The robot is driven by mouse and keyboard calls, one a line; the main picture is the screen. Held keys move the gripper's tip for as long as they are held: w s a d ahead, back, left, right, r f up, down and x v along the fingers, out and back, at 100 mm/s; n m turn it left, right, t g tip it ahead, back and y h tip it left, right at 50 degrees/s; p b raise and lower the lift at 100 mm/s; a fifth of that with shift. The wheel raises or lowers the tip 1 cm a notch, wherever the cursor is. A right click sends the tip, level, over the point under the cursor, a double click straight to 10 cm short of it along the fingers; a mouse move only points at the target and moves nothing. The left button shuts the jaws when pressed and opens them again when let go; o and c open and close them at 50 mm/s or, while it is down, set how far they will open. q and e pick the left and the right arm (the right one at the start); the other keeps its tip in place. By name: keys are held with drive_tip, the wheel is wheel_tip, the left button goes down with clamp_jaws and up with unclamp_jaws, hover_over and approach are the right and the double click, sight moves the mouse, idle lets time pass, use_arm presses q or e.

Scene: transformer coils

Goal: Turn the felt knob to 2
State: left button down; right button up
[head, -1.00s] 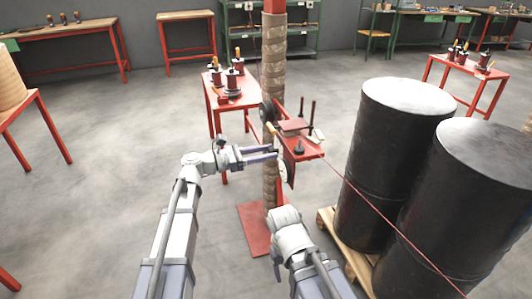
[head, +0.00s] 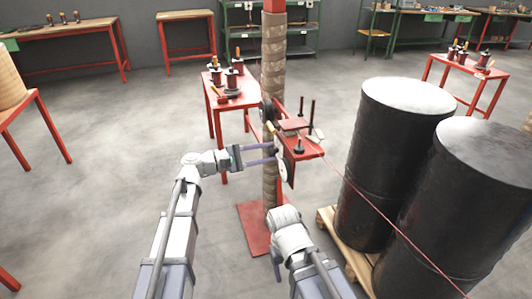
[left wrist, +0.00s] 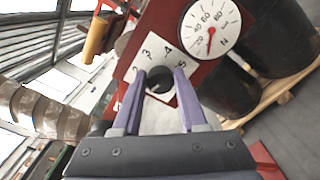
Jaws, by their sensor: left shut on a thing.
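The felt knob (left wrist: 160,79) is a round dark knob on a white dial plate, with 3, 4 and 5 readable around it and a partly covered 2 at its left. My left gripper (left wrist: 159,73) has a purple finger on each side of the knob and is shut on it. In the head view my left gripper (head: 276,153) reaches the red panel (head: 288,166) on the post from the left. Which number the knob points to cannot be told. My right arm shows at the bottom, but its gripper is not visible.
A white gauge (left wrist: 209,29) with a red needle sits beside the dial plate. A wooden handle (left wrist: 96,39) stands at its left. Black drums (head: 395,170) on a pallet stand to the right of the wrapped post (head: 273,70). A red wire runs past them.

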use_arm(q)
drive_tip(key=m, duration=0.4)
drive_tip(key=shift+f+m, duration=0.1)
drive_tip(key=shift+m, duration=2.5)
drive_tip(key=shift+s+f, duration=0.1)
drive_tip(key=c, duration=0.5)
unclamp_jaws()
drive_tip(key=v, duration=0.7)
drive_tip(key=shift+a, duration=0.35)
